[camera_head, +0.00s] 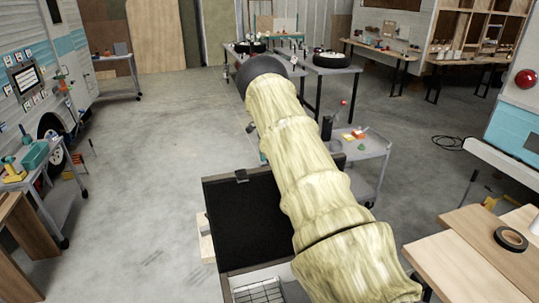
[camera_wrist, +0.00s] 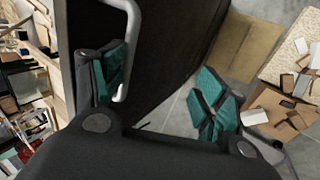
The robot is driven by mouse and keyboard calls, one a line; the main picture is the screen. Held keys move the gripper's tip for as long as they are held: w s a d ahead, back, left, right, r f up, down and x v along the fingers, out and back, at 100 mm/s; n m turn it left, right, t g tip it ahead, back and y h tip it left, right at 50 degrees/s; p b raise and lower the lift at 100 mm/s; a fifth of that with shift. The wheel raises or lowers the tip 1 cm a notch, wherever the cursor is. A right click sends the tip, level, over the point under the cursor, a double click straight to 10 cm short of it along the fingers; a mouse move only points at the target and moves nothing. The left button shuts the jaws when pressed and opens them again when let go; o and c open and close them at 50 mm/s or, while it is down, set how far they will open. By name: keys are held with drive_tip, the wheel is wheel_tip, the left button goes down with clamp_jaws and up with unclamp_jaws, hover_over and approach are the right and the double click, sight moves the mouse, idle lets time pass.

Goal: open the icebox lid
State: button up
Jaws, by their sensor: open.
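The icebox lid (camera_head: 245,222) stands raised in the head view, its black inner face towards me and a small latch at its top edge. Below it, a wire rack (camera_head: 262,292) shows inside the open icebox, partly behind my sleeved arm. In the wrist view a dark panel (camera_wrist: 165,40), seemingly the lid, spans the middle. A pale bent handle (camera_wrist: 134,40) lies beside the left finger; I cannot tell if they touch. My gripper (camera_wrist: 163,82) is open, its teal fingertips wide apart, the right one seen against the floor.
A grey cart (camera_head: 365,147) with small items stands just right of my arm. A wooden table (camera_head: 460,255) with a tape roll (camera_head: 511,238) is at the lower right. Tables with wheels stand farther back. Open floor (camera_head: 150,190) lies to the left.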

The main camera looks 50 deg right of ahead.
drive_tip(key=shift+a, duration=0.1)
drive_tip(key=shift+c, duration=1.2)
drive_tip(key=shift+r, duration=0.15)
drive_tip(key=shift+c, duration=0.3)
drive_tip(key=v, duration=1.1)
drive_tip(key=shift+w+d+r, duration=0.1)
drive_tip(key=shift+d+r, duration=0.15)
drive_tip(key=shift+r, duration=0.1)
drive_tip(key=shift+c, duration=0.9)
drive_tip(key=shift+r, duration=0.15)
drive_tip(key=shift+a, duration=0.1)
